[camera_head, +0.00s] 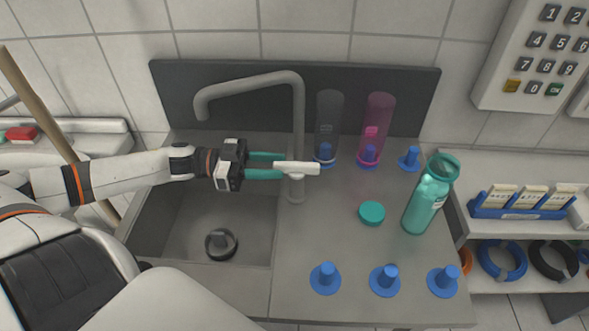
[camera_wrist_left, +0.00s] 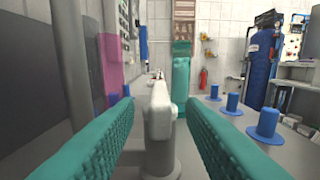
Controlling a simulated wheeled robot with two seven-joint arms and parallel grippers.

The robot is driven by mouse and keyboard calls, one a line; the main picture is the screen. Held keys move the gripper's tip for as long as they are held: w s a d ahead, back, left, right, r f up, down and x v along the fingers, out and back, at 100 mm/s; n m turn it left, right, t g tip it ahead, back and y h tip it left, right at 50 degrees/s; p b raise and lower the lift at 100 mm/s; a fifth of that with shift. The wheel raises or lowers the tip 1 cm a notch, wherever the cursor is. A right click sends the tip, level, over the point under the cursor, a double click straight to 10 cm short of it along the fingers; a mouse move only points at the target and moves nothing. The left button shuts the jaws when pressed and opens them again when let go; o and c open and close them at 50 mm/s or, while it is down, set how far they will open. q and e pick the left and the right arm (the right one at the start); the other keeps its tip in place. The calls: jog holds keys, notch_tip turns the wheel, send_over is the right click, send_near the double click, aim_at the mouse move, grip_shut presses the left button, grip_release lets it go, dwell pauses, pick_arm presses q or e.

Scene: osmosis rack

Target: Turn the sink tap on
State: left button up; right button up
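The sink tap (camera_head: 298,130) is a grey post with a curved spout reaching left over the sink basin (camera_head: 200,222). Its white lever handle (camera_head: 297,168) sits low on the post and points right in the head view. My left gripper (camera_head: 284,166) is at the tap, with its two teal fingers open and pointing right. In the left wrist view the white handle (camera_wrist_left: 158,112) stands between the spread fingers, with a gap visible on both sides. Contact cannot be told. My right gripper is not in view.
A teal bottle (camera_head: 431,195), a teal cap (camera_head: 372,213) and several blue pegs (camera_head: 385,280) stand on the counter right of the tap. A dark clear tube (camera_head: 328,122) and a pink tube (camera_head: 376,128) stand behind it. A dark ring (camera_head: 221,244) lies in the basin.

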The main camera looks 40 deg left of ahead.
aim_at(294, 170)
pick_arm(q)
jog(key=shift+x, duration=2.6)
jog(key=c, duration=0.6)
jog(key=shift+w+a+f+m+g+h+b, duration=0.1)
jog(key=shift+m+g+h+b, duration=0.3)
jog(key=shift+b, duration=0.45)
jog(key=m+g+h+b, duration=0.1)
jog(key=g+b, duration=0.1)
jog(key=shift+m+g+b, duration=0.3)
jog(key=shift+m+g, duration=0.1)
jog(key=m+g+b, duration=0.1)
jog(key=m+g, duration=0.1)
jog(key=g, duration=0.1)
jog(key=shift+w+h, duration=0.1)
jog(key=shift+h, duration=0.2)
jog(key=shift+m+g, duration=0.6)
jog(key=shift+g, duration=0.4)
grip_shut()
jog(key=shift+m+g+b, duration=0.3)
jog(key=shift+m+g, duration=0.2)
jog(key=shift+g, duration=0.3)
